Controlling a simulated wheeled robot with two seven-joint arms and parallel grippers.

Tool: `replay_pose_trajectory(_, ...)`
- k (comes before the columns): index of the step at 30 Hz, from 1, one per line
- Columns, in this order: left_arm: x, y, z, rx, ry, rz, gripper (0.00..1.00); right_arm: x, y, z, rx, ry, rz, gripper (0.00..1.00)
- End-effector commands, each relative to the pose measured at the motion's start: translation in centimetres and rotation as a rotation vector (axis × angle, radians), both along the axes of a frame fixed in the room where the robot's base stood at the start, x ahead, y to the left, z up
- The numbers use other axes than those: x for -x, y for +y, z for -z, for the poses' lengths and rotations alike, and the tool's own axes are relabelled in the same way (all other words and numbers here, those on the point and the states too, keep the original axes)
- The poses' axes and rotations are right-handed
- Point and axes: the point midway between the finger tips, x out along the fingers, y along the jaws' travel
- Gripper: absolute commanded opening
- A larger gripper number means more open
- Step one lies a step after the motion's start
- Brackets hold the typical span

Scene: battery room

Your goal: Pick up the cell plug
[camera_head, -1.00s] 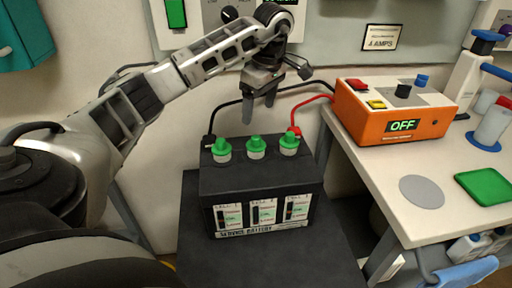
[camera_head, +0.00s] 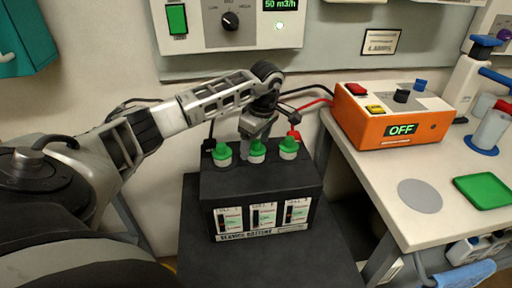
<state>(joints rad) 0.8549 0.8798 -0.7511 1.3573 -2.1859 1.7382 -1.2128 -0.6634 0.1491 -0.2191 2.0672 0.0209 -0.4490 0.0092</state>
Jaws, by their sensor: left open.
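Three green-topped cell plugs sit in a row on top of the black battery (camera_head: 262,187): the left plug (camera_head: 222,155), the middle plug (camera_head: 257,151) and the right plug (camera_head: 289,148). My left gripper (camera_head: 256,137) is low over the battery, just behind and above the middle plug. Its fingers are partly hidden, and I cannot tell whether they touch that plug. It is open. My right gripper is not in view.
An orange charger box (camera_head: 392,118) reading OFF stands on the white bench (camera_head: 345,135) at right, with a green tray (camera_head: 484,190) and a grey disc (camera_head: 420,196). Black and red leads run to the battery. A control panel (camera_head: 228,22) hangs on the wall behind.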

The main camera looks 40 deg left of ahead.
Motion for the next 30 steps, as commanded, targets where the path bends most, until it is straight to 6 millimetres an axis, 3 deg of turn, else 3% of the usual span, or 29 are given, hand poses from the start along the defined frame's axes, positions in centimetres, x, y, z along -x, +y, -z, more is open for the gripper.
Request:
replay_pose_trajectory(2, 0.0, 0.0, 0.0, 0.000, 0.000, 0.000, 0.73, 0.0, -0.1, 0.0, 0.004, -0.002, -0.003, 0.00)
replay_pose_trajectory(7, 0.0, 0.0, 0.0, 0.000, 0.000, 0.001, 0.27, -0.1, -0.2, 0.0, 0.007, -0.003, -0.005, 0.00)
replay_pose_trajectory(22, -0.1, 0.0, -0.7, 0.000, -0.002, 0.001, 0.26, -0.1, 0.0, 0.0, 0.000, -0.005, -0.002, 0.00)
replay_pose_trajectory(27, -0.1, 0.0, -3.1, -0.001, -0.007, 0.001, 0.26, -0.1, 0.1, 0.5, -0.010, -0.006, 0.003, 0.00)
replay_pose_trajectory(30, -0.4, -1.9, -5.3, 0.002, -0.008, 0.007, 0.26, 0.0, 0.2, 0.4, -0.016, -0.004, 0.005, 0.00)
